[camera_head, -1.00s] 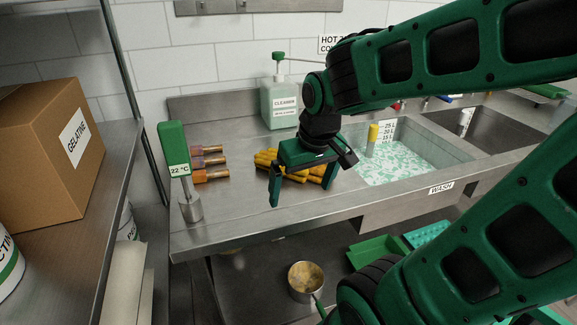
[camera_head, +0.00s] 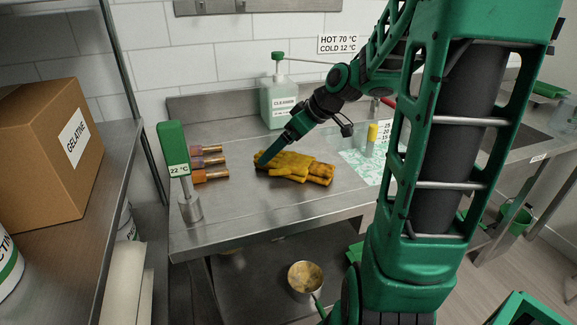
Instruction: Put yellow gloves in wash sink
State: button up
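The yellow gloves (camera_head: 298,169) lie in a pile on the steel counter, left of the wash sink. My gripper (camera_head: 265,158) is tilted, with its finger reaching down to the left end of the gloves. It appears to touch or overlap them, but I cannot tell whether it grips. It shows edge-on, so its opening is hidden. The wash sink (camera_head: 357,167) holds foamy, pale green water. My arm hides its right part.
A cleaner bottle (camera_head: 279,103) is behind. A gelatine box (camera_head: 45,150) sits on the left shelf. The counter (camera_head: 250,212) is clear in front of the gloves.

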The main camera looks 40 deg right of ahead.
aim_at(291, 159)
jog(key=shift+n+t+y, duration=0.4)
jog(key=shift+n+t, duration=0.1)
jog(key=shift+t, duration=0.1)
jog(key=d, duration=0.3)
jog(key=w+d+r, duration=0.1)
jog(key=shift+d, duration=0.15)
jog(key=x, duration=1)
jog(key=shift+w+a+f, duration=0.15)
jog(key=shift+a+f, duration=0.05)
jog(key=shift+f, duration=0.15)
jog(key=shift+c, duration=0.6)
jog(key=c, duration=1.2)
jog(key=shift+r, duration=0.1)
jog(key=shift+r, duration=0.5)
jog(key=r, duration=0.3)
jog(key=shift+s+a+r, duration=0.2)
jog(key=shift+a+r, duration=0.1)
jog(key=shift+a, duration=0.05)
jog(key=s+a+r, duration=0.2)
jog(key=a, duration=0.1)
jog(key=s+a+r, duration=0.2)
jog(key=a, duration=0.1)
jog(key=s+a+r, duration=0.2)
jog(key=a, duration=0.1)
jog(key=shift+r, duration=0.15)
